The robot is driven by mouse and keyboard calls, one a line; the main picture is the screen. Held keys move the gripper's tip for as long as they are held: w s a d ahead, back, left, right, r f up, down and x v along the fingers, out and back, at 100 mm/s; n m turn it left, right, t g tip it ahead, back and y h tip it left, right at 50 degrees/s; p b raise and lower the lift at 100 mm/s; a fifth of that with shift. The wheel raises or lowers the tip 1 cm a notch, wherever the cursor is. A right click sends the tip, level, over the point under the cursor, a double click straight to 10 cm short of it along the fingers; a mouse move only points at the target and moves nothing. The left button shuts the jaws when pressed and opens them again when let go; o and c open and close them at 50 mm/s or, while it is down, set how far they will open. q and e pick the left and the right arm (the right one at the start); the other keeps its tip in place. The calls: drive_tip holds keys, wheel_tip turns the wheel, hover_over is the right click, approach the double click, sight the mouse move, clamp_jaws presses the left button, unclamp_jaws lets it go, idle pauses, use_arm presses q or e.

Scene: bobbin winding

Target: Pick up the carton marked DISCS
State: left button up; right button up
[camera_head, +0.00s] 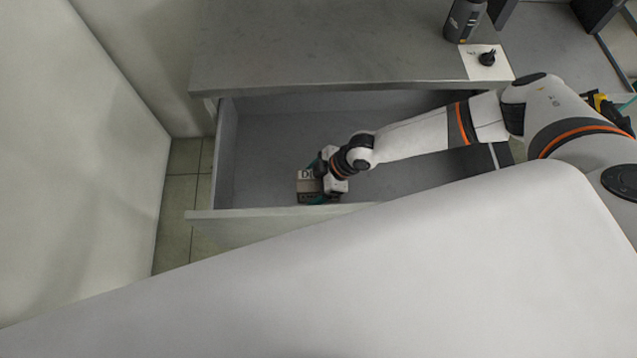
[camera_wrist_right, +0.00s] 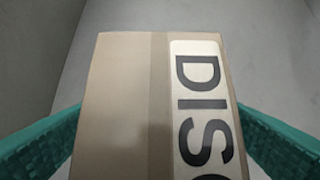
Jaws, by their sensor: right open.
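The DISCS carton (camera_head: 305,186) is a small brown box in the open drawer, near its front wall. In the right wrist view the carton (camera_wrist_right: 125,105) fills the middle, with a white label reading "DISC" in dark letters; its lower part is cut off by the frame. My right gripper (camera_head: 318,180) is down in the drawer at the carton. Its two teal fingers (camera_wrist_right: 160,145) stand open, one on each side of the carton; I cannot tell whether they touch it. My left gripper is not in view.
The drawer (camera_head: 262,150) is pulled out under a grey worktop (camera_head: 330,45), and its floor is otherwise bare where visible. A dark bottle (camera_head: 463,20) and a small black part on a white card (camera_head: 478,70) stand on the worktop. A pale wall is at left.

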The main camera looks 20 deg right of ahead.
drive_tip(key=c, duration=1.1)
drive_tip(key=shift+r, duration=0.1)
drive_tip(key=shift+c, duration=0.2)
